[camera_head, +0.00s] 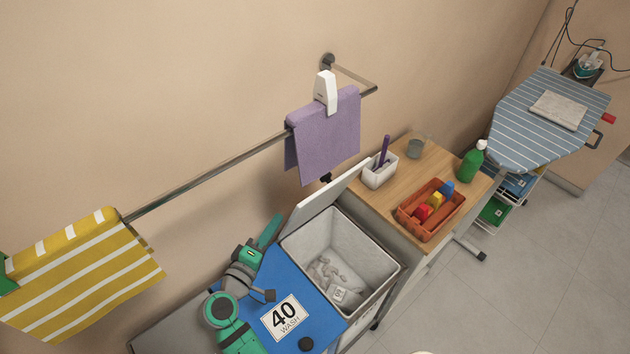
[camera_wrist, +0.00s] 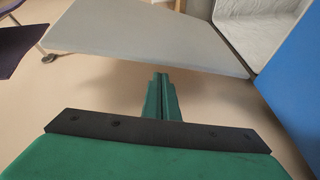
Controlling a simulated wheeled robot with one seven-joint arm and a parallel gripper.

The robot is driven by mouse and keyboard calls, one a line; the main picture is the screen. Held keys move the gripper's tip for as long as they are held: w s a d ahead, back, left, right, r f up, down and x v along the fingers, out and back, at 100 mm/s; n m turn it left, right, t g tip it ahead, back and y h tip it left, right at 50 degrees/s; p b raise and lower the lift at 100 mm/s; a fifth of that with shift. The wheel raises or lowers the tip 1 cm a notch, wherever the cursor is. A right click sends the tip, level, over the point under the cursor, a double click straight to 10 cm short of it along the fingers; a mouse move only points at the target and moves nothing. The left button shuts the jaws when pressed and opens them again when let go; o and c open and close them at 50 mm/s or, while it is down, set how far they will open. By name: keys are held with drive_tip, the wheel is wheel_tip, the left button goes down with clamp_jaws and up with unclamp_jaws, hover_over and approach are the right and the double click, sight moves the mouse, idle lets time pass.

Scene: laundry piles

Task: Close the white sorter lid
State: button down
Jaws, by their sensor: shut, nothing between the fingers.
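The white sorter lid (camera_head: 322,200) stands raised and tilted on the wall side of an open white bin (camera_head: 296,245). It shows as a pale panel (camera_wrist: 150,38) across the top of the wrist view. My gripper (camera_head: 274,222) is shut and empty, to the left of the raised lid and above the wall-side edge of the blue lid. In the wrist view its closed green fingers (camera_wrist: 162,82) point toward the lid's lower edge; I cannot tell whether they touch it. Pale grey laundry lies inside the open bin.
The blue lid (camera_head: 325,323), labelled 40 WASH, lies flat beside the bin and also shows in the wrist view (camera_wrist: 296,75). A wooden-topped cabinet (camera_head: 385,205) with an orange tray (camera_head: 402,221) stands right. A wall rail (camera_head: 205,181) holds a purple towel (camera_head: 325,143) and a yellow striped towel (camera_head: 85,280).

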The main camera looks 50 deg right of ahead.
wheel_tip(320, 180, up, 8)
drive_tip(key=d+m+g+h, duration=0.2)
drive_tip(key=m+g, duration=0.3)
drive_tip(key=g, duration=0.1)
drive_tip(key=m+g+y, duration=0.2)
drive_tip(key=m+g, duration=0.2)
drive_tip(key=g, duration=0.2)
approach(316, 200)
wheel_tip(316, 200, up, 4)
drive_tip(key=w+d, duration=0.1)
drive_tip(key=d, duration=0.1)
drive_tip(key=x, duration=0.9)
drive_tip(key=shift+w+d+f, duration=0.15)
drive_tip(key=shift+d, duration=0.1)
